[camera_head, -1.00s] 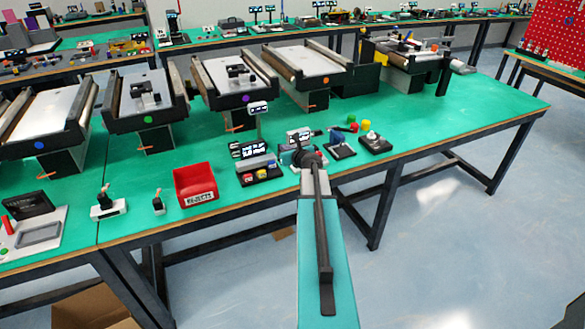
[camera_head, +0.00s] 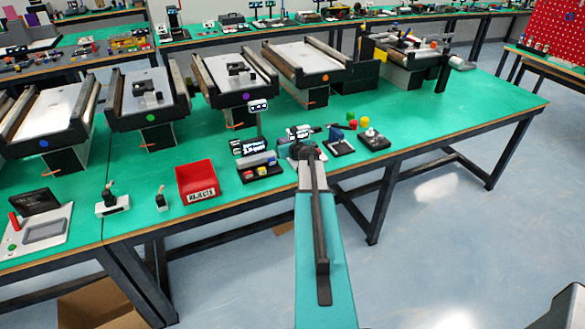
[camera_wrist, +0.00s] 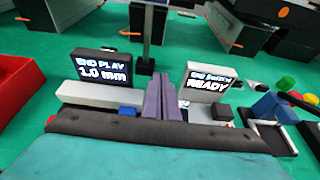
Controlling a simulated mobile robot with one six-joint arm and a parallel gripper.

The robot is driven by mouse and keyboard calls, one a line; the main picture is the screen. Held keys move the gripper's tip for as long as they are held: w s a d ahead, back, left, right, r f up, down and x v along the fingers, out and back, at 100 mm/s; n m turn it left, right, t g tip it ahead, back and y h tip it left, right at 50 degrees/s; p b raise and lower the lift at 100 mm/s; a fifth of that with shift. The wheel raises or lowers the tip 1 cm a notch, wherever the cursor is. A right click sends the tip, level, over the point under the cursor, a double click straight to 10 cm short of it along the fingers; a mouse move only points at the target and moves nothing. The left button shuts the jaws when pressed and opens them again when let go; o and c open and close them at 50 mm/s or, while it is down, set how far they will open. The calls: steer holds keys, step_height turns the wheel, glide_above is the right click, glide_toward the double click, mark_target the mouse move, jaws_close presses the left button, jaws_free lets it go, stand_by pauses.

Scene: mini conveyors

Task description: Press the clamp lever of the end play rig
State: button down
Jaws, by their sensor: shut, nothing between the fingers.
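The end play rig's black display (camera_wrist: 102,68) reads "END PLAY 1.0 mm" at left in the wrist view, above a pale grey bar (camera_wrist: 95,96). A blue part (camera_wrist: 127,111) shows at the bar's right end. In the head view the rig (camera_head: 260,170) stands near the table's front edge, with coloured parts along its front. I cannot make out which part is the clamp lever. My gripper (camera_wrist: 158,98) has its purple-grey fingers together and empty, just right of the rig. In the head view its fingertips are hidden behind my wrist.
A second display (camera_wrist: 208,80) reading "READY" stands right of my fingers, with a dark block below. A red bin (camera_head: 197,182) labelled "REJECTS" is left of the rig. A blue-topped fixture (camera_head: 339,142) is at right. Mini conveyors (camera_head: 240,82) line the back.

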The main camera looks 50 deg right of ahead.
steer(key=shift+w+d+r, duration=0.1)
steer(key=shift+w+r, duration=0.25)
steer(key=shift+w, duration=0.05)
steer(key=shift+r, duration=0.15)
step_height(320, 180, up, 9)
steer(key=s+a+p, duration=0.1)
steer(key=s+p, duration=0.1)
steer(key=p, duration=0.6)
steer(key=shift+s, duration=0.35)
